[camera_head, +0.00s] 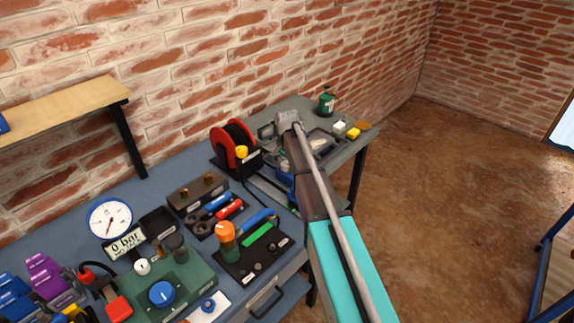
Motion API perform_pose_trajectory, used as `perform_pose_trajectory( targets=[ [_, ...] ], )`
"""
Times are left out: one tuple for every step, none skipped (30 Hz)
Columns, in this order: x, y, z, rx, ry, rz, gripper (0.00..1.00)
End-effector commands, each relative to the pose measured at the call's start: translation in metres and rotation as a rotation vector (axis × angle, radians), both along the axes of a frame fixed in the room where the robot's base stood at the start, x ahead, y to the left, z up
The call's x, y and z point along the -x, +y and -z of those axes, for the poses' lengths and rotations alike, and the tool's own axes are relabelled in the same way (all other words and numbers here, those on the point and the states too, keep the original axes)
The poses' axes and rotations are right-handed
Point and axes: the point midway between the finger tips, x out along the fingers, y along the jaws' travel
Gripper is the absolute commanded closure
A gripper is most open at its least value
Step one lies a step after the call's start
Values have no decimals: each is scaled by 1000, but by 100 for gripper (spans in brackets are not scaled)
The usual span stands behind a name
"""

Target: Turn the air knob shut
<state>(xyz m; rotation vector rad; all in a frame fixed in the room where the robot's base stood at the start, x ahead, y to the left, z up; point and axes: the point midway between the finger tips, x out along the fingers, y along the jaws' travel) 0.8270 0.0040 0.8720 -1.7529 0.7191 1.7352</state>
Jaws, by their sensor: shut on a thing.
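My arm comes in from the lower right. Its grey end, with my gripper (267,131), is over the far part of the bench, just right of the red hose reel. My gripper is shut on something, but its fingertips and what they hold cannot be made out. A blue round knob (162,293) sits on a green block at the near left, well away from my gripper. A yellow knob (241,152) is on the front of the hose reel (217,147). Which is the air knob I cannot tell.
A round gauge (110,219) and a "0 bar" display (124,242) stand at the left of the bench. An orange-topped part (226,233) and several hand tools stand mid-bench. A green bottle (326,101) is at the far end. A wooden shelf (65,112) juts from the brick wall.

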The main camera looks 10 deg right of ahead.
Motion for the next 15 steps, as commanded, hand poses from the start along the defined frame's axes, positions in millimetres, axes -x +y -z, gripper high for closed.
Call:
perform_pose_trajectory(
  targets=[
    [-2, 1, 0, -2, -4, 1, 89],
    [-2, 1, 0, -2, -4, 1, 89],
    [-2, 1, 0, -2, -4, 1, 89],
    [-2, 1, 0, -2, -4, 1, 89],
    [-2, 1, 0, -2, -4, 1, 89],
    [-2, 1, 0, -2, -4, 1, 89],
    [-2, 1, 0, -3, -3, 1, 39],
    [-2, 1, 0, -3, -3, 0, 34],
    [-2, 1, 0, -3, -3, 0, 26],
    [-2, 1, 0, -3, -3, 0, 21],
    [-1, 1, 0, -2, -2, 0, 15],
    [-1, 1, 0, -2, -2, 0, 8],
    [-1, 1, 0, -2, -2, 0, 7],
    [-1, 1, 0, -2, -2, 0, 7],
    [-1, 1, 0, -1, -1, 0, 7]
  ],
)
